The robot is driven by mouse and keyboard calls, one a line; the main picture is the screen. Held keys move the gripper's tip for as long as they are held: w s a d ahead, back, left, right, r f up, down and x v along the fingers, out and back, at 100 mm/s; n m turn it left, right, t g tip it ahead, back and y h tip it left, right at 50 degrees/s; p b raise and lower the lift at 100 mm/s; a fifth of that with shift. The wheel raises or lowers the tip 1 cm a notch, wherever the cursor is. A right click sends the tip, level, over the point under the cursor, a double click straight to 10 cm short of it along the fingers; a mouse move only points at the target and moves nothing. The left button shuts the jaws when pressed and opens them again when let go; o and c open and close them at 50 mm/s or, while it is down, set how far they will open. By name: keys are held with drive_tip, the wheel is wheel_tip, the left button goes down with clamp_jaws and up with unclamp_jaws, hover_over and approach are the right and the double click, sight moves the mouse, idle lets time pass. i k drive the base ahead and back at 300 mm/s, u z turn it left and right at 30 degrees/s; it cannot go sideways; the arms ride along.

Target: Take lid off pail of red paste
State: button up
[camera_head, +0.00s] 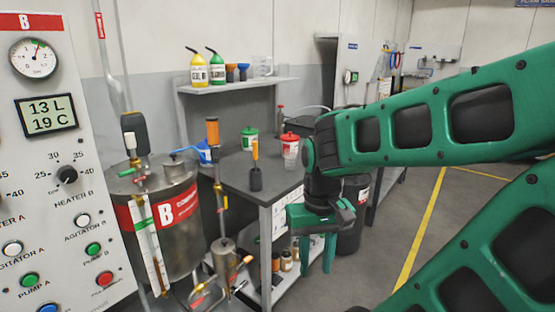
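A small pail with a red lid (289,137) stands on the grey workbench (235,178), near its right side. Its pale body (290,155) shows some red, and the lid sits on top. Its contents cannot be seen. My gripper (317,266) hangs fingers down, beyond the bench's right edge, lower in the picture and right of the red-lidded pail. Its two green fingers are spread with nothing visible between them. It is apart from the pail.
A green-lidded pail (249,137) and a blue-lidded pail (203,151) stand farther left on the bench. An orange-handled tool in a dark holder (256,180) is in front. A steel tank (165,225) stands left. A dark bin (355,210) stands behind my gripper. Floor at right is clear.

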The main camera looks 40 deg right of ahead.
sight(289, 138)
drive_tip(key=z, duration=2.8)
drive_tip(key=k, duration=1)
drive_tip(key=u, duration=1.55)
drive_tip(key=i, duration=0.5)
drive_tip(key=u, duration=0.05)
